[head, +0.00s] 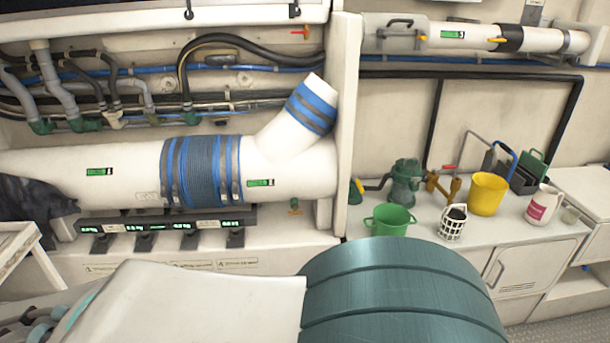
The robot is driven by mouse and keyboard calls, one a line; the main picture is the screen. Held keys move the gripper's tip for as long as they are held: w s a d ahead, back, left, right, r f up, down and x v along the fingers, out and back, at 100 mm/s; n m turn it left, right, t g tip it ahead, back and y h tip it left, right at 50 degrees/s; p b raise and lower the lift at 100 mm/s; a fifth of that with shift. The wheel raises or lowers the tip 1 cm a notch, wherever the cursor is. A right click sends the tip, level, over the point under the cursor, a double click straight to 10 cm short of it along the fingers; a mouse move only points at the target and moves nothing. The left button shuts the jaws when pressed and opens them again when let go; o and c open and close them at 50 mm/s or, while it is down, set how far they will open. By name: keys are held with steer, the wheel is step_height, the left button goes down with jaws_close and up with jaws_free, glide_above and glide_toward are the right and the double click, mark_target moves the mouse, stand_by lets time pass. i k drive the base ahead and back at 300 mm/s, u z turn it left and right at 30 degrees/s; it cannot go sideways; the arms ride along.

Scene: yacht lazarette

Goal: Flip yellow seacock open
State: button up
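Several yellow handles show in the head view, and I cannot tell for sure which is the yellow seacock. A small yellow lever (360,186) is at the left end of the right counter, beside the white post. Two more yellow handles, a left one (421,38) and a right one (497,40), are on the upper right pipe. The levers are too small to read as open or shut. My gripper is not in view; my arm fills the bottom middle.
The counter (405,222) holds a green bucket (391,220), a white basket (453,222), a yellow bucket (487,193), a green strainer (405,182) and a white jug (542,205). A white post (343,120) divides it from the large white pipe (120,172) on the left.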

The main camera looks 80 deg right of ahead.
mark_target(355, 178)
steer(key=z, duration=0.35)
steer(key=k, duration=0.4)
steer(key=z, duration=2.75)
steer(key=k, duration=0.65)
steer(key=z, duration=0.55)
steer(key=i, duration=1.85)
steer(key=u, duration=0.55)
